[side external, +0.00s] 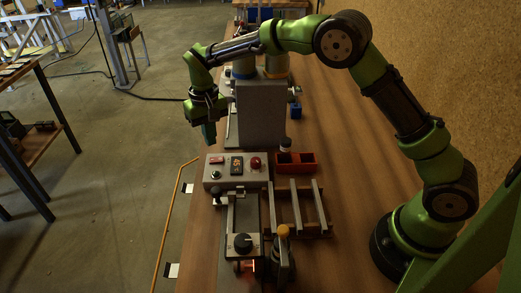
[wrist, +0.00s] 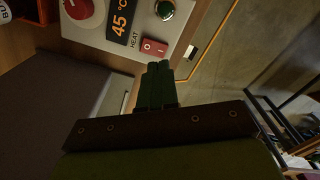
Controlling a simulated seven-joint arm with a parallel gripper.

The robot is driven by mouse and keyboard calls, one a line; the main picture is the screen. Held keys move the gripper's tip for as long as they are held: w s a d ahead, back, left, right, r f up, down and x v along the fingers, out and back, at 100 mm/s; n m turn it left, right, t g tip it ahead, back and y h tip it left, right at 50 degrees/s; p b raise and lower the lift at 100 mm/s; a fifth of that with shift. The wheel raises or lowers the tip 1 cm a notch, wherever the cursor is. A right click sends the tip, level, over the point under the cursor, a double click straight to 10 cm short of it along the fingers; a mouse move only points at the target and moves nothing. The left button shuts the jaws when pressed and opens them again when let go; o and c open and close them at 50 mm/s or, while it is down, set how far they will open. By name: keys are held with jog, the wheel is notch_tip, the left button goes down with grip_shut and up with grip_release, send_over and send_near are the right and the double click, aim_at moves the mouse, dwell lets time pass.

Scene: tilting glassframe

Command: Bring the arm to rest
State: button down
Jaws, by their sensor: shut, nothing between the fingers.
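My gripper (side external: 209,133) hangs from the green arm, fingers pointing down, at the left edge of the wooden bench (side external: 362,150). It is beside the grey upright block (side external: 262,115) and behind the control box (side external: 236,161) in the side view, apart from both. In the wrist view the dark green fingers (wrist: 159,70) are together with nothing between them. The control box also shows there (wrist: 125,22), with an orange 45 °C display (wrist: 121,20), a red HEAT switch (wrist: 153,47) and a green button (wrist: 165,10).
A small blue block (side external: 295,110) lies behind. The bench's right side is mostly clear.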

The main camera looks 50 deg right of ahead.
jog(key=s+d+r+t, duration=0.2)
jog(key=s+r, duration=0.3)
jog(key=s, duration=0.4)
jog(key=s+d+r+t+y, duration=0.1)
jog(key=s+d+r+t, duration=0.1)
jog(key=s+r, duration=0.3)
jog(key=s+d+r+m+t+y, duration=0.1)
jog(key=s+d+r+t, duration=0.2)
jog(key=s, duration=1.1)
notch_tip(320, 180, up, 2)
jog(key=shift+d+r, duration=0.1)
jog(key=shift+d, duration=0.55)
